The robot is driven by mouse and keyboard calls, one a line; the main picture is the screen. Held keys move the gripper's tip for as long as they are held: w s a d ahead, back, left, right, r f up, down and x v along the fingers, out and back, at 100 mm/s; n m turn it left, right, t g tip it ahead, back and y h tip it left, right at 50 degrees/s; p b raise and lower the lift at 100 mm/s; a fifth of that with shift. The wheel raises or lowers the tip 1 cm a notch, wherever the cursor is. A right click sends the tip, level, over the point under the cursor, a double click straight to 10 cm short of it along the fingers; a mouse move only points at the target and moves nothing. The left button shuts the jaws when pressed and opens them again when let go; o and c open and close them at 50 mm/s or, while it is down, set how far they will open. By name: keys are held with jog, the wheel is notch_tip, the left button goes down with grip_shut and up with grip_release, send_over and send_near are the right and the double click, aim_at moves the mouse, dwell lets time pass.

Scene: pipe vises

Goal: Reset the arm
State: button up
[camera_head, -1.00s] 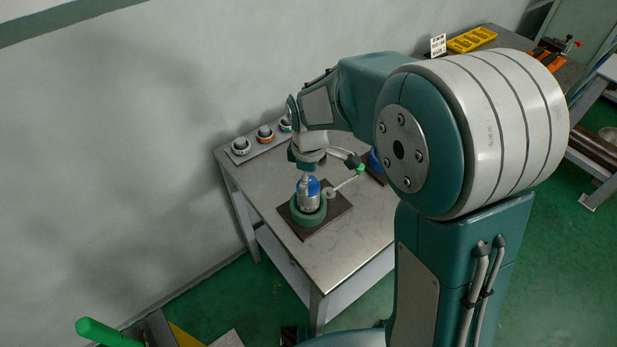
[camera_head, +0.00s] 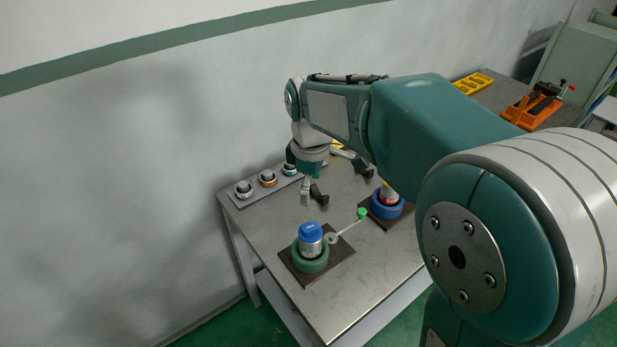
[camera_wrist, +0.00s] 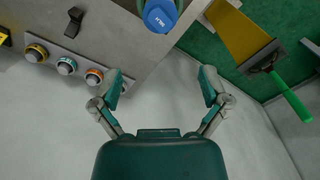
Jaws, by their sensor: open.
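My gripper (camera_head: 312,200) is open and empty in the head view. It hangs above the metal table (camera_head: 351,290), behind a blue-capped silver cylinder. That cylinder (camera_head: 311,239) stands upright in a green ring-shaped vise (camera_head: 311,264) on a dark base plate. A thin lever with a green knob (camera_head: 362,214) reaches from this vise. In the wrist view my gripper (camera_wrist: 164,88) shows its two fingers spread wide with nothing between them. The blue cap (camera_wrist: 160,15) is beyond the fingertips at the top of that view.
A second vise with a blue ring (camera_head: 387,206) stands to the right. A strip with several round knobs (camera_head: 268,179) lies along the table's wall side. An orange clamp (camera_head: 532,108) and a yellow tray (camera_head: 473,83) sit on the far bench.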

jog(key=s+d+r+m+t, duration=0.2)
jog(key=s+d+m, duration=0.4)
jog(key=s, duration=0.3)
jog(key=s+d+r+m+t, duration=0.2)
jog(key=s+d+m+t, duration=0.1)
jog(key=s+d+m, duration=0.3)
jog(key=s+m, duration=0.2)
jog(key=s, duration=0.2)
jog(key=shift+d+t, duration=0.25)
jog(key=shift+t, duration=0.05)
